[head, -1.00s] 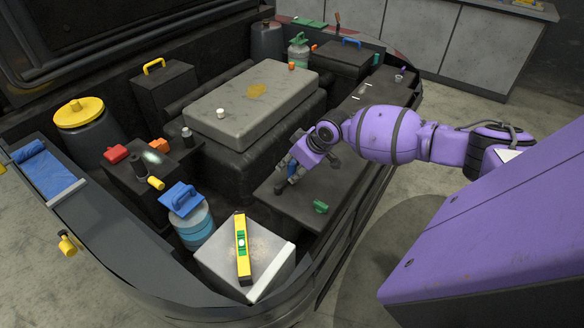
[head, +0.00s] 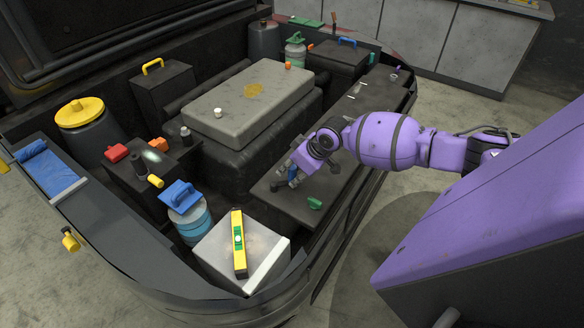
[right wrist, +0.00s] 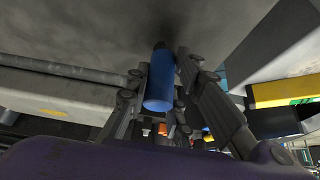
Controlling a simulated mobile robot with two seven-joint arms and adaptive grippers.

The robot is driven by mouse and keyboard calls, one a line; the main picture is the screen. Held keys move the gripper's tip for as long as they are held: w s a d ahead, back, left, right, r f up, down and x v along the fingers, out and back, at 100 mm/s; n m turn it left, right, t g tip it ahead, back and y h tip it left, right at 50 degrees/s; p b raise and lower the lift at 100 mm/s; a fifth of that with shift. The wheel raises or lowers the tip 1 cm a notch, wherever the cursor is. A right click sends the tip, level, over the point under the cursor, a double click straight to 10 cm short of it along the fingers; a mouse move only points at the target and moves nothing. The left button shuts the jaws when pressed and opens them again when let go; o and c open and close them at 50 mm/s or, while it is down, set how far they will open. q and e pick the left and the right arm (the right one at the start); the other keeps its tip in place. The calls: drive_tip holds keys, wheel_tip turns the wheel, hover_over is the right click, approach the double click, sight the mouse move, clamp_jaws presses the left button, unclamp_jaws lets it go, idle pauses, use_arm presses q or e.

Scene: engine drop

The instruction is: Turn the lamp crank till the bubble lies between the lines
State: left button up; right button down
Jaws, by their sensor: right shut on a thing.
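A yellow spirit level (head: 239,258) with a green vial window (head: 239,236) lies on the pale grey box at the front. A light spot shows in the vial, but the bubble's place against the lines is too small to tell. My right gripper (head: 284,183) is over the dark ledge, beyond and to the right of the level. It is shut on a blue cylindrical handle (right wrist: 160,80), apparently the lamp crank's handle; its fingers stand on both sides of it in the right wrist view. The rest of the crank is mostly hidden. My left gripper is not in view.
A green piece (head: 315,203) lies on the dark ledge (head: 330,190) near my right gripper. The large grey engine cover (head: 250,100) rises behind. Open floor lies to the right.

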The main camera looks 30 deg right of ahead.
drive_tip(key=shift+s, duration=0.1)
drive_tip(key=c, duration=1.5)
unclamp_jaws()
drive_tip(key=shift+o, duration=0.2)
